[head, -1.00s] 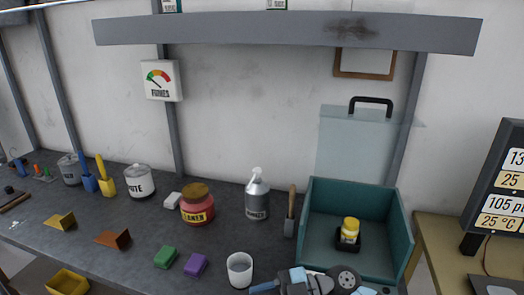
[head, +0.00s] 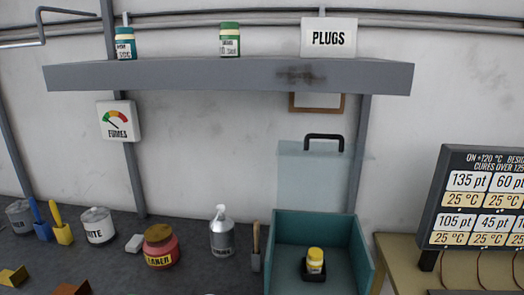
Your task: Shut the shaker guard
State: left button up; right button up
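The shaker is a teal open-topped box (head: 364,262) at the right end of the dark bench. Its guard (head: 312,180), a clear bluish panel with a black handle (head: 324,137) on its top edge, stands upright at the back of the box, so the guard is open. Inside the box, a small yellow jar (head: 315,260) sits in a black holder (head: 314,273). The front of the box is cut off by the bottom of the view. Neither of my grippers is in view.
A brush in a grey holder (head: 256,250), a silver bottle (head: 222,236) and a red jar (head: 161,248) stand left of the box. A shelf (head: 230,75) hangs above the guard. A yellow-brown table with a display board (head: 480,200) is at the right.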

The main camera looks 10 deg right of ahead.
aim_at(319, 136)
jog(key=k+l, duration=0.15)
jog(key=l, duration=0.25)
jog(key=k+l+u, duration=0.1)
jog(key=l, duration=0.3)
jog(key=k+l, duration=0.15)
jog(key=l, duration=0.25)
jog(key=k+l+u, duration=0.1)
jog(key=l, duration=0.3)
